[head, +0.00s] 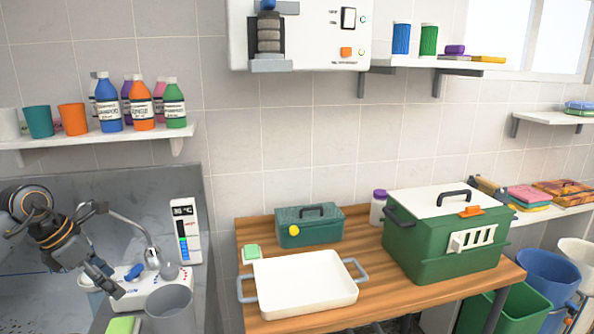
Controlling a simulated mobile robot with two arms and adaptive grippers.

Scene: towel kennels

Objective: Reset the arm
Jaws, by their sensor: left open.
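My left arm comes in from the left edge, and its dark left gripper (108,279) hangs low over the grey sink area. The gripper is open with nothing between its fingers. It is close to a white unit with a blue knob (134,272), though I cannot tell whether they touch. My right gripper is not in view.
A wooden table (382,256) holds a white tray (303,283), a green box (309,227) and a green-and-white carrier (446,241). A shelf with bottles (143,103) and cups is above the sink. Buckets (548,278) stand at the right.

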